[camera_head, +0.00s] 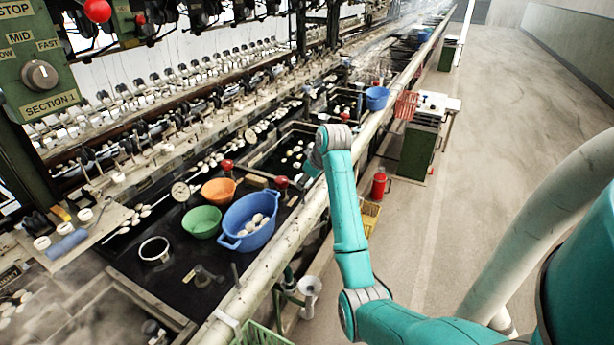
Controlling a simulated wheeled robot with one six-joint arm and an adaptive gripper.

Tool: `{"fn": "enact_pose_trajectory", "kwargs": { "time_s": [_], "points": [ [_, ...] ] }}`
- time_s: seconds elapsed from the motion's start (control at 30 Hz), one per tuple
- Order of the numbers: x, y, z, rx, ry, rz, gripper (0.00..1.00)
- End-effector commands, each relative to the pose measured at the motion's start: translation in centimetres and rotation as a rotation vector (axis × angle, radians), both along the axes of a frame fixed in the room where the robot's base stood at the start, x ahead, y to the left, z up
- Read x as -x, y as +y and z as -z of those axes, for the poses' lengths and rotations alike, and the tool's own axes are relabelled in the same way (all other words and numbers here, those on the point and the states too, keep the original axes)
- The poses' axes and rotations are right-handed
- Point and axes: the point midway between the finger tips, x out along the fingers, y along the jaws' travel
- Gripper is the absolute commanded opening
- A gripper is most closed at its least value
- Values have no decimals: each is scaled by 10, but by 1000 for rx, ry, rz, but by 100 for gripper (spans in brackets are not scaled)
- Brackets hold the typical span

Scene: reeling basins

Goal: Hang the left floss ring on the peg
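A white-rimmed round piece with a dark middle (155,260) lies on the black basin top, left of the green bowl. It may be a floss ring or a shallow dish; I cannot tell. Small white rings or spools (42,243) sit on a board at the far left, another (85,214) beside them. A short upright grey peg (235,276) stands near the front edge by the pale pipe. Which piece is the left floss ring is unclear. My teal arm reaches up over the pipe; its wrist hides my gripper, so its fingers do not show.
A green bowl (201,222), an orange bowl (218,191) and a blue tub (236,240) with cocoons stand on the basin top. The pale pipe (290,228) runs along the front edge. The aisle floor (500,130) at right is open.

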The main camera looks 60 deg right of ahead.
Motion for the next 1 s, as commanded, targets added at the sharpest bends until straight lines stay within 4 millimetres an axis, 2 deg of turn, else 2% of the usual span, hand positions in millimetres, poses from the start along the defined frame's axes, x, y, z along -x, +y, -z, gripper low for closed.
{"fn": "enact_pose_trajectory", "kwargs": {
  "time_s": [0.7,1.0],
  "points": [
    [0,0,25,0,0,0,41],
    [0,0,26,1,0,0,41]
  ]
}}
